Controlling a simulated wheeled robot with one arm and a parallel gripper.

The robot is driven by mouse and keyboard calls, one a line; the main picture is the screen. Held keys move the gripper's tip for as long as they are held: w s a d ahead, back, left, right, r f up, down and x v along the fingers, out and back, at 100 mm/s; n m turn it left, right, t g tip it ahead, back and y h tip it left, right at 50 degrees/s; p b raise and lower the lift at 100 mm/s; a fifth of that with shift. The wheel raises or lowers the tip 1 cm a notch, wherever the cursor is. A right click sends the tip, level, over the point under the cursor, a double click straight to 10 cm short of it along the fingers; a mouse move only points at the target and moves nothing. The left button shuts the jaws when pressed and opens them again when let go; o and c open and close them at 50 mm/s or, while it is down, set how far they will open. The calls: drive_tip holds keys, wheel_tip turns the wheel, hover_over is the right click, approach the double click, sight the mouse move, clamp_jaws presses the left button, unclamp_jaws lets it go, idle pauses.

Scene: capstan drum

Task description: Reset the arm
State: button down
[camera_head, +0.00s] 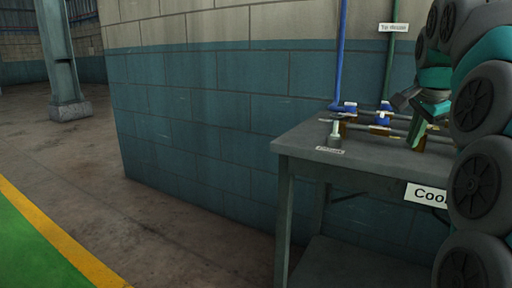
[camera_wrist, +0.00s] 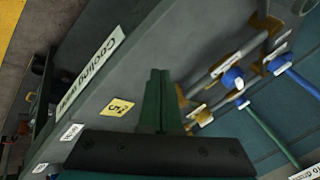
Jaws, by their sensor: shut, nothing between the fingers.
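My arm shows at the right edge of the head view, its grey and teal links folded one above another. My gripper (camera_head: 414,138) points down over the grey table (camera_head: 310,141). In the wrist view the dark green fingers of my gripper (camera_wrist: 158,76) are together, with nothing between them. The fingers show in front of the grey tabletop (camera_wrist: 185,35); how far above it they are I cannot tell.
Pipes with blue valves (camera_head: 383,116) run along the table's back; they also show in the wrist view (camera_wrist: 233,78). A small grey fitting (camera_head: 334,134) stands near the left corner. A block wall (camera_head: 210,120) is behind. Floor (camera_head: 170,235) at left is clear.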

drive_tip(key=s+a+f+n+g+y, duration=0.1)
drive_tip(key=s+a+f+n+g, duration=0.1)
drive_tip(key=s+a+f+n, duration=0.6)
drive_tip(key=s+a+f+n+g, duration=0.2)
drive_tip(key=s+a+f, duration=0.2)
drive_tip(key=s+f, duration=0.4)
drive_tip(key=s+a+f+n+g+y, duration=0.1)
drive_tip(key=s+a+f+n, duration=0.2)
drive_tip(key=s+a+f, duration=0.2)
drive_tip(key=s+a+f+n+g, duration=0.2)
drive_tip(key=s+a+f, duration=0.2)
drive_tip(key=s+f, duration=0.8)
drive_tip(key=shift+s+a+n+g, duration=0.3)
drive_tip(key=shift+s+n, duration=0.1)
drive_tip(key=shift+s, duration=0.85)
